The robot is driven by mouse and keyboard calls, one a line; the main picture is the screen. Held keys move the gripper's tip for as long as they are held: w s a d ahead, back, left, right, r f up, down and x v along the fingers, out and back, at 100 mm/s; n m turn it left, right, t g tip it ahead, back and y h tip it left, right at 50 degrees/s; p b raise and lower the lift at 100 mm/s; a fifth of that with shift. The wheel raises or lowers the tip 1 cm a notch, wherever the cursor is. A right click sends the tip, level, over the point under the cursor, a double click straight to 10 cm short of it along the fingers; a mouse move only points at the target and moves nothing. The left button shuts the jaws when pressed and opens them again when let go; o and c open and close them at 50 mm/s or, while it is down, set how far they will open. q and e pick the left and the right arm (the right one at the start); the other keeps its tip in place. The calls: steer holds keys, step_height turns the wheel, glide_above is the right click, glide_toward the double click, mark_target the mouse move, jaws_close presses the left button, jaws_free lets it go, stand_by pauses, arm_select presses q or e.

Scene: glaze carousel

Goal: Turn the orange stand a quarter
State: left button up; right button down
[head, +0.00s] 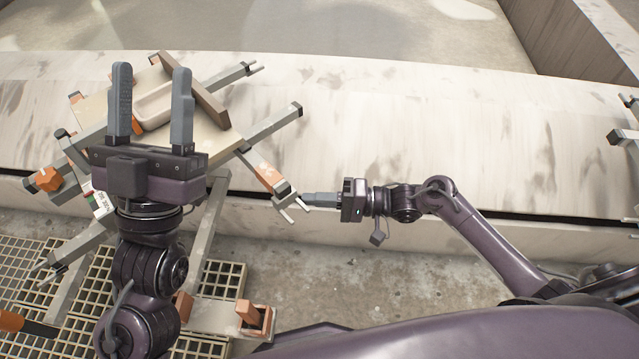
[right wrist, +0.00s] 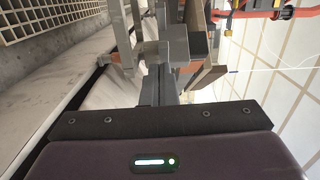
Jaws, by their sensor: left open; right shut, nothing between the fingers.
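The stand (head: 275,126) lies at the left of the head view, with several grey arms reaching out from under a tan board. One arm carries an orange sleeve (head: 267,175) and ends in a forked tip. An orange knob (head: 48,179) shows at its left side. My left gripper (head: 151,72) is open above the board, hiding part of the stand. My right gripper (head: 306,199) is shut and empty, its tips at or very near the forked end; I cannot tell whether they touch. The right wrist view shows grey bars of the stand (right wrist: 176,45) beyond the fingers.
A shallow tan tray (head: 155,104) and a brown board (head: 195,90) sit on the stand. A pale stained ledge (head: 430,130) runs behind. A floor grating (head: 25,262) lies at lower left, with an orange-tipped frame (head: 250,312).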

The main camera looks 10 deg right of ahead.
mark_target(288, 217)
steer(key=s+p, duration=0.1)
steer(key=s+a+t+p, duration=0.1)
steer(key=shift+s+a+r+m+p, duration=0.1)
steer(key=shift+a+r+m+p, duration=0.2)
arm_select(q)
step_height(288, 217, down, 21)
steer(key=w+d+g+y+p, duration=0.25)
steer(key=g+y, duration=0.25)
steer(key=g, duration=0.7)
arm_select(e)
steer(key=shift+s+a+f+b, duration=0.1)
steer(key=shift+s+a+b, duration=0.25)
steer(key=shift+s+a, duration=0.5)
arm_select(q)
steer(key=s+a+f+g+y+p, duration=0.25)
steer(key=s+f+g, duration=0.4)
steer(key=f, duration=0.35)
steer(key=s+a+f+n+g+y+p, duration=0.1)
steer(key=s+a+g+y+p, duration=0.2)
steer(key=s+a+g+p, duration=0.2)
steer(key=shift+s+a+f+n, duration=0.3)
steer(key=shift+s+a+n, duration=0.1)
steer(key=shift+s+a, duration=0.55)
arm_select(e)
steer(key=s+a+m+t+h, duration=0.4)
steer(key=s+a+t, duration=0.2)
steer(key=a, duration=0.3)
steer(key=shift+s+a+f+m, duration=0.2)
steer(key=shift+s+m, duration=0.1)
steer(key=shift+s, duration=0.55)
